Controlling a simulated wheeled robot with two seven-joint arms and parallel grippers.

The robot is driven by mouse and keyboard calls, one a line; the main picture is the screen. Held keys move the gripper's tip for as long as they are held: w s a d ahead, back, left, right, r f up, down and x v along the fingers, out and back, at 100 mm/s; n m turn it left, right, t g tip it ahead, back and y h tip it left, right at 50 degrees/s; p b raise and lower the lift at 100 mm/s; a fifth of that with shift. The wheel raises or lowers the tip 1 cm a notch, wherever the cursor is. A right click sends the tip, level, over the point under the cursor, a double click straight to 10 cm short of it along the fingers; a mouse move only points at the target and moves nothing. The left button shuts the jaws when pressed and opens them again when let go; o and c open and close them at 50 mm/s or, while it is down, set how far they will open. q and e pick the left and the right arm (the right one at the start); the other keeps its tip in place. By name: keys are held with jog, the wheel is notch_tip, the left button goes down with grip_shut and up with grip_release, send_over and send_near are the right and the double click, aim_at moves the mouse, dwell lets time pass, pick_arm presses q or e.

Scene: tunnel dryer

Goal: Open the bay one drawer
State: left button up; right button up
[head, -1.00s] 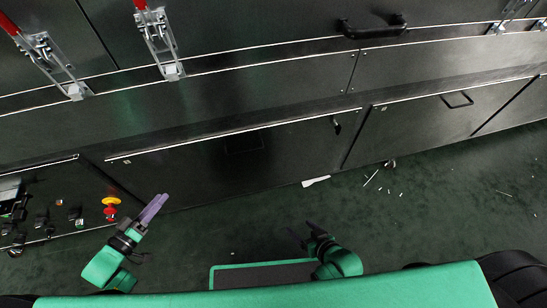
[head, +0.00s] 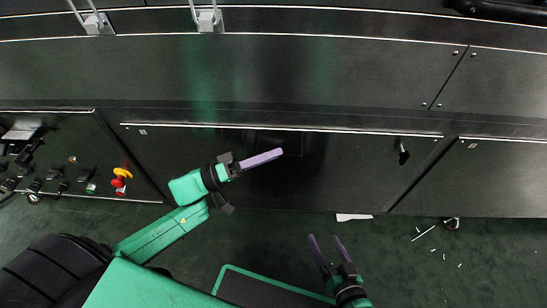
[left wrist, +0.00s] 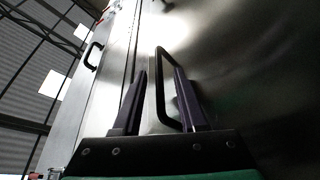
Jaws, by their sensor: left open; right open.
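The wide dark drawer front (head: 350,170), which I take to be bay one, fills the middle of the head view. It looks closed. Its dark handle (head: 290,143) is hard to make out there. In the left wrist view the handle (left wrist: 159,58) is a black loop standing off the shiny panel. My left gripper (head: 281,152) is in front of the drawer at this handle. In the left wrist view its two open fingers (left wrist: 160,73) lie on either side of the loop; contact cannot be told. My right gripper (head: 325,237) is open and empty, over the floor at lower right.
A control panel (head: 60,160) with switches and a red and yellow emergency stop (head: 121,177) is at left. A small black latch (head: 403,154) is at the drawer's right.

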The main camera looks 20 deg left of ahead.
pick_arm(q)
jog(key=shift+w+d+r, duration=0.15)
jog(key=shift+w+d, duration=0.1)
jog(key=shift+d, duration=0.05)
grip_shut()
dwell(1.3)
